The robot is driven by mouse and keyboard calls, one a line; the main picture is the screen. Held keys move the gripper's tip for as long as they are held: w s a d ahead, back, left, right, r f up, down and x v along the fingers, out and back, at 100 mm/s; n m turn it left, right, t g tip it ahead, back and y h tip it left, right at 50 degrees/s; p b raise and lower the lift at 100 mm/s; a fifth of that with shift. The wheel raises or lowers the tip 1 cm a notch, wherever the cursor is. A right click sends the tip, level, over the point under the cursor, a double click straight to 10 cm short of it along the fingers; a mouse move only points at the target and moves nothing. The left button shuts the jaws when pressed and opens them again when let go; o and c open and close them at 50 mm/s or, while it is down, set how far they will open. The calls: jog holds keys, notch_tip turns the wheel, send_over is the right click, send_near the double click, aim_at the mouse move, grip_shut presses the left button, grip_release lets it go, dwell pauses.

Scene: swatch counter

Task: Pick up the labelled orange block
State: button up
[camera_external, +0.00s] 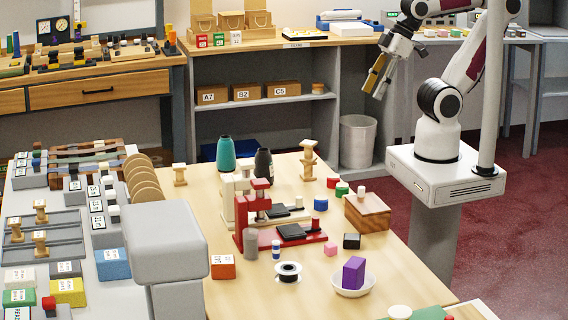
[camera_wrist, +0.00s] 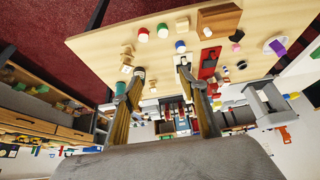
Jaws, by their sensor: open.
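The orange block (camera_external: 222,266) with a white label on its front sits on the wooden table, in front of the red press and beside a grey cylinder. Nothing holds it. In the wrist view I cannot pick it out with certainty among the small things. My gripper (camera_external: 378,76) is raised at the upper right, well apart from the block, in the air before the back shelf. Its two fingers also show in the wrist view (camera_wrist: 160,70), spread apart with nothing gripped between them.
A red press (camera_external: 285,238), a black-and-white spool (camera_external: 289,271) and a purple block (camera_external: 353,272) in a white bowl stand near the orange block. A large grey post-like object (camera_external: 165,243) rises just to its left. Bare wood lies in front of the block.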

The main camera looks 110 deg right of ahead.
jog(key=shift+w, duration=0.1)
jog(key=w+a+r+t+y, duration=0.1)
jog(key=w+a+t, duration=0.1)
jog(key=w+a, duration=0.8)
jog(key=w+a+r+t+y, duration=0.15)
jog(key=w+a, duration=0.55)
jog(key=w, duration=0.7)
jog(key=w+a+r+t+y, duration=0.1)
jog(key=w+a+t+y, duration=0.1)
jog(key=w+a, duration=0.8)
jog(key=w+a+f+h, duration=0.1)
jog(key=w+a+f, duration=0.2)
jog(key=w+f, duration=0.35)
jog(key=a+f+h, duration=0.2)
jog(key=f, duration=0.4)
jog(key=w+a+f+m+t+h, duration=0.1)
jog(key=a+f+h, duration=0.1)
jog(key=f, duration=0.5)
jog(key=w+a+f+m+t+h, duration=0.1)
jog(key=a+f+h, duration=0.1)
jog(key=f, duration=0.5)
jog(key=shift+a+f, duration=0.15)
jog(key=shift+a, duration=0.35)
jog(key=shift+s+f, duration=0.25)
jog(key=shift+f, duration=0.2)
jog(key=shift+w, duration=0.1)
